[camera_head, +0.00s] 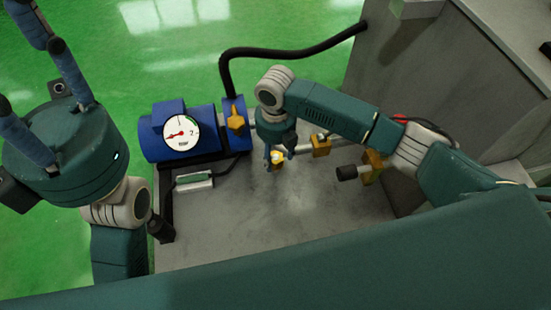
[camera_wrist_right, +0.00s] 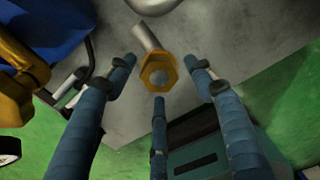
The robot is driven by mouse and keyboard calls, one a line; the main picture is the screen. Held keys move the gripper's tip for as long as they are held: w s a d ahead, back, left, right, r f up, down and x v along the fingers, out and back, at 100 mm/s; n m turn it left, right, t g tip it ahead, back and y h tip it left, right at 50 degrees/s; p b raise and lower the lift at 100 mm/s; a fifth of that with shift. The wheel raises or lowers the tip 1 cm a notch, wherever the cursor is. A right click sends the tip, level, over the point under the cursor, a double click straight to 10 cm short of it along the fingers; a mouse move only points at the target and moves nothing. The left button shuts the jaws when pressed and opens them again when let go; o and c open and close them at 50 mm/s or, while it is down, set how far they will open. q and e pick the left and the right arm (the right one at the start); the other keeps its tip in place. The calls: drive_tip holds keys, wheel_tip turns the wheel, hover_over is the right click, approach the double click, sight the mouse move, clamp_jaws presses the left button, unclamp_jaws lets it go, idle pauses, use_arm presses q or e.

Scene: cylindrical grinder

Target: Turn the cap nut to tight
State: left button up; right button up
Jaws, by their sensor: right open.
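The cap nut (camera_wrist_right: 158,72) is a yellow hexagonal nut with a grey domed centre, on the end of a grey pipe. In the head view it is a small yellow spot (camera_head: 278,157) below my right gripper's palm. My right gripper (camera_head: 276,162) points down at it. In the right wrist view its three blue fingers (camera_wrist_right: 162,88) are spread around the nut, with visible gaps and no clear contact. My left gripper (camera_head: 40,75) is at the upper left, its fingers apart and pointing up-left; its fingertips run out of the frame. I see nothing held in it.
A blue motor or pump (camera_head: 185,150) with a round pressure gauge (camera_head: 181,133) and a yellow valve handle (camera_head: 236,118) stands left of my right gripper. A black hose (camera_head: 290,52) arches behind. Brass fittings (camera_head: 372,166) sit to the right. The grey bench top (camera_head: 260,215) is clear in front.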

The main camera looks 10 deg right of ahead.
drive_tip(key=shift+f, duration=0.5)
